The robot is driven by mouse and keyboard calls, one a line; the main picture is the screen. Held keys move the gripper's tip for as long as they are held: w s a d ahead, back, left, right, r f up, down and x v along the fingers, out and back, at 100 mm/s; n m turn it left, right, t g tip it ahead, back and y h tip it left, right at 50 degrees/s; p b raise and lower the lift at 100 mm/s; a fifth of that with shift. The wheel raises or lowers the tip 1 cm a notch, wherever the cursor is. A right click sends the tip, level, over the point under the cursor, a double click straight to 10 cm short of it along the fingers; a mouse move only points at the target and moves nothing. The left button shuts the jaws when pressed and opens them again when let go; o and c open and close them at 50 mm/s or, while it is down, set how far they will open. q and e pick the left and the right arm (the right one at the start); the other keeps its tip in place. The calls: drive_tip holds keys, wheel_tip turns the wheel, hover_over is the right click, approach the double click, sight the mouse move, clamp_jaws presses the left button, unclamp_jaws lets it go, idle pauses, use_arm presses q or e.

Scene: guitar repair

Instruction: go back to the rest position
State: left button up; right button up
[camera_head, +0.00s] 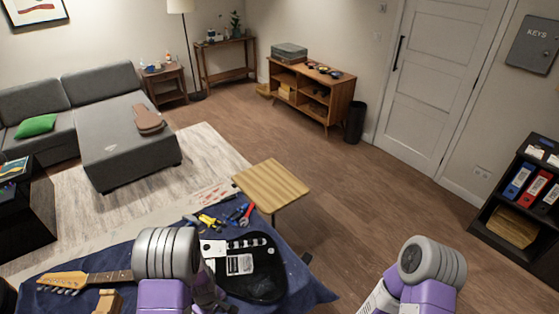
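My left arm reaches over the table with the blue cloth (313,283) at the bottom of the head view. My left gripper (216,297) is a small dark shape low beside a black guitar body (267,277); its fingers are too unclear to judge, and I cannot tell whether it touches the guitar. A light wooden headstock and neck (66,281) lie to the left, and my arm hides where they run toward the body. My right arm stands at the lower right over the floor, apart from the table. Its gripper is below the picture edge.
Several tools (210,220) lie behind the guitar. A black shelf with binders (524,190) is at the right. The brown floor (360,205) between is clear.

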use_arm(q)
drive_tip(key=s+d+f+m+h+b, duration=0.2)
drive_tip(key=s+d+f+m+b, duration=0.2)
drive_tip(key=f, duration=0.4)
drive_tip(key=s+d+f+m+t+h+b, duration=0.1)
drive_tip(key=s+d+f+m+h+b, duration=0.1)
drive_tip(key=s+d+f+m+b, duration=0.2)
drive_tip(key=s+d+f+b, duration=0.2)
drive_tip(key=s+f+b, duration=0.1)
drive_tip(key=s+f, duration=0.1)
drive_tip(key=shift+s+d, duration=0.35)
drive_tip(key=shift+s, duration=0.25)
drive_tip(key=shift+c, duration=0.7)
drive_tip(key=shift+s+a, duration=0.1)
drive_tip(key=shift+a, duration=0.1)
